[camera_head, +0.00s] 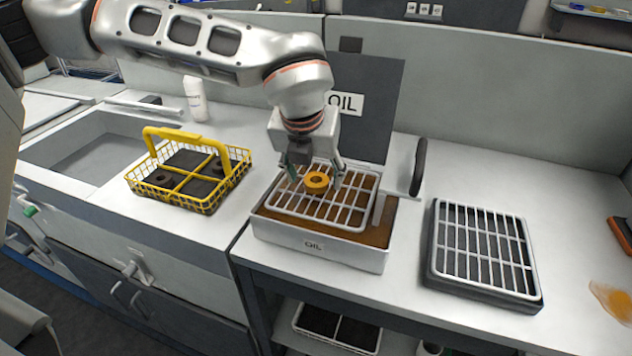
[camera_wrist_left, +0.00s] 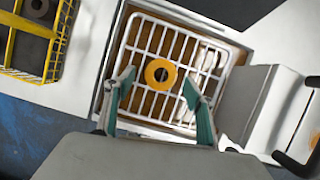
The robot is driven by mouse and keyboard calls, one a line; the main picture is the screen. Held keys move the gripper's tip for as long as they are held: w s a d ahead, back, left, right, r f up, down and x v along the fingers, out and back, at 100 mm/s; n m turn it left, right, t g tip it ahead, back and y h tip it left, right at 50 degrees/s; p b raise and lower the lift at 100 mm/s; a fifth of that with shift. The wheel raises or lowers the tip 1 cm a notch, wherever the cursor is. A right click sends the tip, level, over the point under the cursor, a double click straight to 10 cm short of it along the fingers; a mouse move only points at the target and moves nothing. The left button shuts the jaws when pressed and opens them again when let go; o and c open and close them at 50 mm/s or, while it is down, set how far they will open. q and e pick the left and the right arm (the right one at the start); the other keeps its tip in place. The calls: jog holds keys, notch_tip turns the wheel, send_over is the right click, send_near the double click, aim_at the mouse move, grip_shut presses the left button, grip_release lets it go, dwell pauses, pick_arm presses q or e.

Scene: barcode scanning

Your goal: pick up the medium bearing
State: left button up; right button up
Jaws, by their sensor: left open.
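An orange-yellow ring-shaped bearing (camera_head: 316,181) lies on the wire grate (camera_head: 353,215) over the oil tray. It also shows in the left wrist view (camera_wrist_left: 160,74), flat on the grate. My left gripper (camera_head: 314,178) is open, its teal-lined fingers on either side just short of the bearing in the left wrist view (camera_wrist_left: 157,92). The fingers do not visibly touch the bearing. Dark ring-shaped parts, one at the basket's left (camera_head: 163,178), sit in the yellow basket (camera_head: 205,207). My right gripper is not in view.
The white oil tray (camera_head: 318,250) holds brown liquid under the grate. A dark OIL panel (camera_head: 378,90) and a dark handle (camera_head: 418,167) stand behind and to the right. A second rack (camera_head: 485,250) lies empty at right; an orange-brown spill (camera_head: 612,300) is beyond it.

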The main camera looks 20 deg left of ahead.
pick_arm(q)
jog(key=shift+w+f, duration=0.2)
jog(key=shift+f, duration=0.25)
jog(key=c, duration=1.3)
jog(key=shift+r, duration=0.1)
